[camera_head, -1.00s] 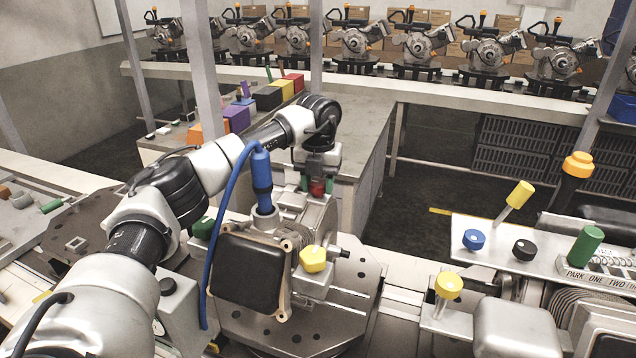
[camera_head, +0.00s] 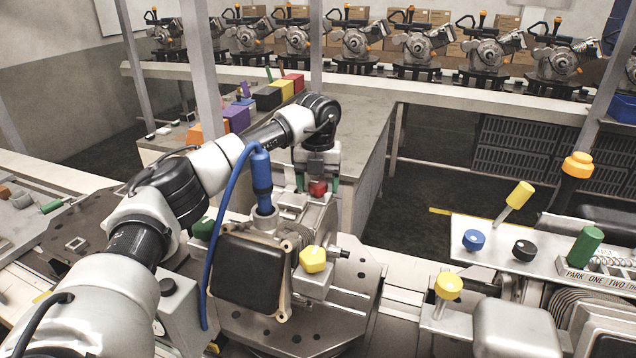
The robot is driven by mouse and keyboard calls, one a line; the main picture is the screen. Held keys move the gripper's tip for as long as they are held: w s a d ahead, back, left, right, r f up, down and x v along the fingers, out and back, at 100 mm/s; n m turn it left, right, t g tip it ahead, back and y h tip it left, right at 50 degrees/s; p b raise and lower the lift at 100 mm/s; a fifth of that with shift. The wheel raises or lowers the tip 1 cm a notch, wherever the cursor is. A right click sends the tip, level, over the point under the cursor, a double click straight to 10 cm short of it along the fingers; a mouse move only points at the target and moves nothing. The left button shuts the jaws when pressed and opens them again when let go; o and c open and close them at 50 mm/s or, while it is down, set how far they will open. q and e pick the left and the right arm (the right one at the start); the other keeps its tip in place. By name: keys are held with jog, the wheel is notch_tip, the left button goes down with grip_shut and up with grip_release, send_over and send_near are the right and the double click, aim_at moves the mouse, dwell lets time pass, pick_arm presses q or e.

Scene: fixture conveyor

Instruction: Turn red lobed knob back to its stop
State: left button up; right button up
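The red lobed knob (camera_head: 318,188) sits on top of the grey machine fixture (camera_head: 318,218) in the middle of the view. My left gripper (camera_head: 317,182) points straight down over it, with its green-tipped fingers on either side of the knob. Red shows between the fingers. Whether both fingers press on the knob is too small to tell. My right gripper is not in view.
A blue plug (camera_head: 262,178) with a looping blue cable stands close left of the knob. A yellow knob (camera_head: 313,259) is on the fixture's front. A panel (camera_head: 500,250) with blue and black knobs and yellow and green handles is at the right.

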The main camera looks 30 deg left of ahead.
aim_at(318, 182)
pick_arm(q)
jog(key=shift+r+b, duration=0.3)
jog(key=shift+r, duration=0.1)
notch_tip(318, 182, up, 9)
jog(key=shift+f+b, duration=0.1)
jog(key=shift+b, duration=1)
jog(key=shift+r, duration=0.55)
